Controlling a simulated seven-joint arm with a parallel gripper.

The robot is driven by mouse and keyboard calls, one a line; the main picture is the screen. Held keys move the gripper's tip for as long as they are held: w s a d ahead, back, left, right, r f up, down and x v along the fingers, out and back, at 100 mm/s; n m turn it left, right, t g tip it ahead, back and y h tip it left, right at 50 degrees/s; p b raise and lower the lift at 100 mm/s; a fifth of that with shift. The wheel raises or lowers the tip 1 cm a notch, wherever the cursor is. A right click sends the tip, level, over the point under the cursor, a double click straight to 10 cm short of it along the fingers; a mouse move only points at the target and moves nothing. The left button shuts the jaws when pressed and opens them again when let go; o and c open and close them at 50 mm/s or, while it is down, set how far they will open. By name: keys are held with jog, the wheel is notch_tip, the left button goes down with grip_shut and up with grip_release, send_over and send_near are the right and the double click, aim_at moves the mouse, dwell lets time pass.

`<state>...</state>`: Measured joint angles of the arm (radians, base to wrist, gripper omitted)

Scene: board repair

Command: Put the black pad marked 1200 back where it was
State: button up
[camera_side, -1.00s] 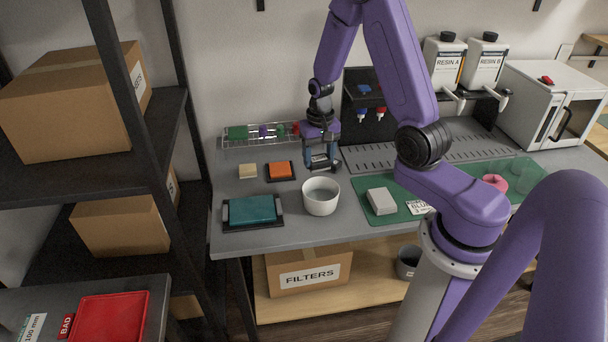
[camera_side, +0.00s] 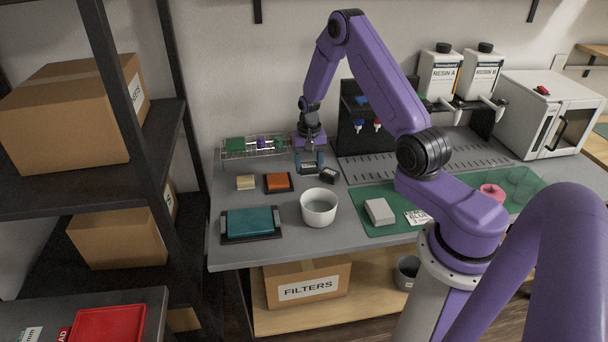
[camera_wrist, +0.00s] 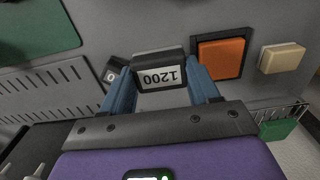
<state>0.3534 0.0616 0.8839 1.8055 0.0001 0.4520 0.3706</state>
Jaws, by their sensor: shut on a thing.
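The black pad marked 1200 (camera_wrist: 160,72) is between the blue fingers of my gripper (camera_wrist: 160,86) in the wrist view, with its white label upside down in the picture. In the side view my gripper (camera_side: 310,163) is over the back of the grey bench, right of the orange block and behind the white bowl. It is shut on the pad, which is small and partly hidden there. I cannot tell how high the pad is above the bench.
A small dark block (camera_side: 329,175) lies just right of my gripper. The orange block (camera_side: 278,182) on its black tray and a beige block (camera_side: 246,182) are to the left. The white bowl (camera_side: 319,209) is in front; a wire rack (camera_side: 232,153) stands behind.

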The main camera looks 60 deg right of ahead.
jog(key=w+f, duration=0.1)
jog(key=w+d+f, duration=0.1)
jog(key=f, duration=0.1)
jog(key=shift+w+f, duration=0.1)
jog(key=shift+w, duration=0.15)
jog(key=shift+f, duration=1.5)
jog(key=shift+f, duration=0.15)
jog(key=o, duration=0.8)
jog(key=shift+o, duration=0.2)
